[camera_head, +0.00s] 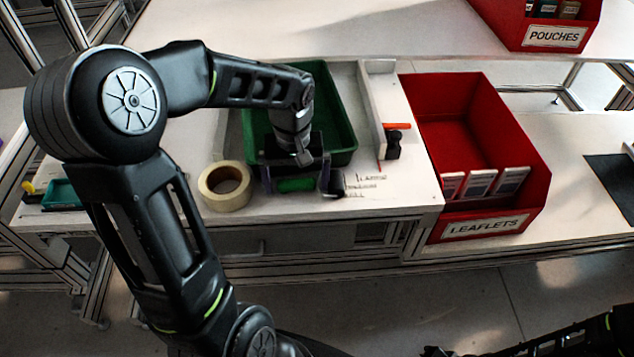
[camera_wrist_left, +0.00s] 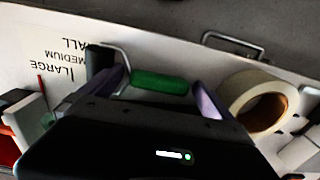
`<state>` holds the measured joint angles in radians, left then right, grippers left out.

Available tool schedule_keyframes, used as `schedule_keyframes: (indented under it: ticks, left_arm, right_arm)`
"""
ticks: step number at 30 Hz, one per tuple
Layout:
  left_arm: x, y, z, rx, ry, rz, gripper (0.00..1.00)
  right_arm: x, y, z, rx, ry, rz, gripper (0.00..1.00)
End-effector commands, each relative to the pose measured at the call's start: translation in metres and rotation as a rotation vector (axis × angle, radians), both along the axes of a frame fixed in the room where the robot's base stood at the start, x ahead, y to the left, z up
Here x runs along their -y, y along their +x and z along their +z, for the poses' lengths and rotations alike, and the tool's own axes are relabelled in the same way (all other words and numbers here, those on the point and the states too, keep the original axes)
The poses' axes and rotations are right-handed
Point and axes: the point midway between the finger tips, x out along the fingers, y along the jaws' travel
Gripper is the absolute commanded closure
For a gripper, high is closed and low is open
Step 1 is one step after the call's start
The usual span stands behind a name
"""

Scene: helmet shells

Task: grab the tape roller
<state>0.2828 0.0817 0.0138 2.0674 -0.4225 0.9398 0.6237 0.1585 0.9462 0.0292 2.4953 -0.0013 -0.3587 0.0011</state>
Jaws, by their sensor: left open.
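The tape roller has a green cylinder (camera_head: 296,185) on a wire frame, with a black handle end at its right in the head view. It lies on the white bench top near the front edge. In the left wrist view the green cylinder (camera_wrist_left: 160,83) shows between the two purple fingers. My left gripper (camera_head: 295,176) is open and points down over the roller, one finger toward each end of the cylinder. It also shows in the left wrist view (camera_wrist_left: 160,95). I cannot tell if the fingers touch it. My right gripper (camera_head: 436,351) barely shows at the bottom edge.
A cream roll of tape (camera_head: 225,186) stands just left of the left gripper. A green bin (camera_head: 340,112) is behind it. A red leaflets bin (camera_head: 440,110) stands at right, and a red pouches bin (camera_head: 515,38) at the back. A white divider (camera_head: 372,105) rises beside the green bin.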

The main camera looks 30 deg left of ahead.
Motion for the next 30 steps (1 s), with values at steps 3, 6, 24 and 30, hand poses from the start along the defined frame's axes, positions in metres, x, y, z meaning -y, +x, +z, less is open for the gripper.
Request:
schedule_keyframes:
  ticks: [3, 6, 24, 30]
  left_arm:
    - [0.0000, 0.0000, 0.0003, 0.000, 0.000, 0.000, 0.00]
    - [-0.0001, 0.0001, 0.0004, 0.000, 0.000, 0.000, 0.00]
    - [0.0000, 0.0000, 0.0006, 0.000, 0.000, 0.000, 0.28]
    - [0.0000, 0.0000, 0.0005, 0.000, 0.000, 0.000, 0.44]
  right_arm:
    - [0.0000, 0.0000, 0.0000, 0.000, 0.000, 0.000, 1.00]
    - [0.0000, 0.0000, 0.0000, 0.000, 0.000, 0.000, 1.00]
    - [0.0000, 0.0000, 0.0000, 0.000, 0.000, 0.000, 1.00]
    - [0.0000, 0.0000, 0.0000, 0.000, 0.000, 0.000, 1.00]
